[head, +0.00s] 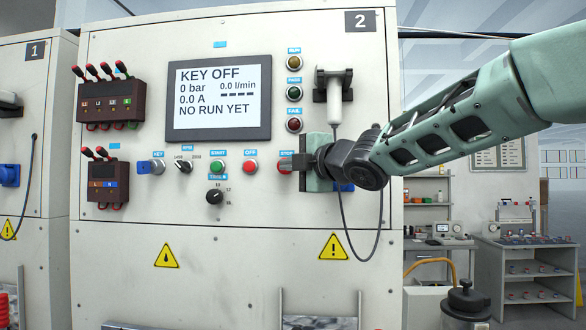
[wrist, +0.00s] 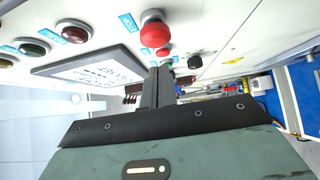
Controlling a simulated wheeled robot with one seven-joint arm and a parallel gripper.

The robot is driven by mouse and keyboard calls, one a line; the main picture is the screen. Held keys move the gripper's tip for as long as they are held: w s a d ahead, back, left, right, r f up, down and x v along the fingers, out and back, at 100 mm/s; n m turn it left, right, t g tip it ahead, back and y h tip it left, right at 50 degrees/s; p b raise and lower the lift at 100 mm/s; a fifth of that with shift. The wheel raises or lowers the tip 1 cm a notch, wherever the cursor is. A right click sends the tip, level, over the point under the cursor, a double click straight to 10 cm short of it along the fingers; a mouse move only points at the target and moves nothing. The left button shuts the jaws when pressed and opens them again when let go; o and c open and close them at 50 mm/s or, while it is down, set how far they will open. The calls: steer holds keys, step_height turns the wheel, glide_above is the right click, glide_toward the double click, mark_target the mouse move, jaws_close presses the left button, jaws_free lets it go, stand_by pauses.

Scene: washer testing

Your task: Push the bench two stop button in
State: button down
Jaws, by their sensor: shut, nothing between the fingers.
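Bench two is the pale panel (head: 130,225) marked 2. Its red stop button (head: 283,167), under a blue STOP label, is at the right end of the control row, partly hidden by my gripper in the head view. The wrist view shows it as a red mushroom head (wrist: 155,36) on a silver collar. My gripper (head: 285,164) is shut and empty, its fingers across the front of the button in the head view. In the wrist view the shut fingertips (wrist: 160,68) are just below the red head. I cannot tell whether they touch it.
A red OFF button (head: 250,167), a green START button (head: 217,167) and a key switch (head: 157,167) sit left along the row. A black knob (head: 214,196) is below. A white handset (head: 334,100) with a hanging cable is close above my gripper. The screen (head: 219,98) reads KEY OFF.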

steer(key=b+v, duration=0.2)
steer(key=v, duration=0.8)
steer(key=shift+s+a+b, duration=0.15)
steer(key=shift+s+b, duration=0.2)
steer(key=s+a+f+m+g+h, duration=0.1)
steer(key=s+f+m+g+h, duration=0.4)
steer(key=f, duration=0.9)
steer(key=s+f+m+g+h, duration=0.15)
steer(key=s+f+m, duration=0.5)
steer(key=f, duration=0.75)
steer(key=s+d+f+m+g+h, duration=0.1)
steer(key=s+f+g, duration=0.3)
steer(key=s, duration=0.6)
steer(key=s+d+f+m+g+h, duration=0.2)
steer(key=s+d+f+m+g, duration=0.1)
steer(key=s+f, duration=0.6)
steer(key=shift+s+d+f+m+g, duration=0.2)
steer(key=shift+s+f+m+g, duration=0.1)
steer(key=shift+s+m+g, duration=0.65)
steer(key=shift+s, duration=0.15)
